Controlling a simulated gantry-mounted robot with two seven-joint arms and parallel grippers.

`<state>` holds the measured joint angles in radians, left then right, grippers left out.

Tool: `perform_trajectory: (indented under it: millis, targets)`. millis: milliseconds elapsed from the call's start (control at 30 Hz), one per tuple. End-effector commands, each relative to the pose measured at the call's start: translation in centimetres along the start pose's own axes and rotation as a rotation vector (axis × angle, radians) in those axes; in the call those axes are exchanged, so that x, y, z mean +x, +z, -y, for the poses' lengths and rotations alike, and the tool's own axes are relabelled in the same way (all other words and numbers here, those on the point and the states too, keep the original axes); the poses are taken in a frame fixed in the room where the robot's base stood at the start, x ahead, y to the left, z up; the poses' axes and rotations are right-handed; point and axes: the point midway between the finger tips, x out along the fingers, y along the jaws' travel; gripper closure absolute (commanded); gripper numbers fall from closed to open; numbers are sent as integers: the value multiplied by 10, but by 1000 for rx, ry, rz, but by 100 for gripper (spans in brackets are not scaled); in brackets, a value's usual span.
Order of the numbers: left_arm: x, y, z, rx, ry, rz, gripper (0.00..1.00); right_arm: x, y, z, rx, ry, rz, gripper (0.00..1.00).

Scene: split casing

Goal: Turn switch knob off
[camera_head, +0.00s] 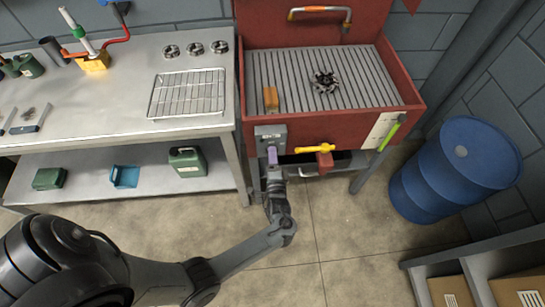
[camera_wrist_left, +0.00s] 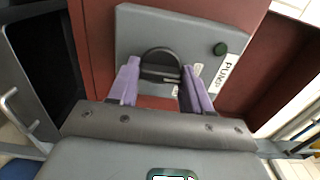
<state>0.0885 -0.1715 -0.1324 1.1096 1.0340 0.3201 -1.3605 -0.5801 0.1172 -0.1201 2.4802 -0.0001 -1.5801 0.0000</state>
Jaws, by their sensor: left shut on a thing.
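The switch knob (camera_wrist_left: 160,60) is black and round, on a grey switch box with a white "PUMP" label in the left wrist view. The grey switch box (camera_head: 270,133) also shows in the head view, on the front left of the red parts washer. My left gripper (camera_head: 272,158) reaches up to it from below. In the left wrist view the purple fingers of my left gripper (camera_wrist_left: 161,76) sit on either side of the knob, shut on it. The knob's lower part is partly hidden between the fingers. My right gripper is in neither view.
The red washer (camera_head: 340,125) has a yellow-handled valve (camera_head: 315,149) right of the box. A metal workbench (camera_head: 110,125) stands left, a blue drum (camera_head: 450,170) right. The floor in front is clear.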

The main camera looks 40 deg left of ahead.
Motion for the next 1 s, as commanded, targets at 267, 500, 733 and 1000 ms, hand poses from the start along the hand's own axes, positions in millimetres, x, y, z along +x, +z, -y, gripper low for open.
perform_trajectory:
  millis: [267, 500, 733, 1000]
  targets:
    - [0, 0, 0, -20, 0, 1, 82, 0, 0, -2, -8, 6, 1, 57]
    - [0, 0, 0, -19, 0, 1, 50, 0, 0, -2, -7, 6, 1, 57]
    - [0, 0, 0, -18, 0, 0, 26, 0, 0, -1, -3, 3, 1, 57]
    - [-1, 0, 0, -17, 0, 0, 26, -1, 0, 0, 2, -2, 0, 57]
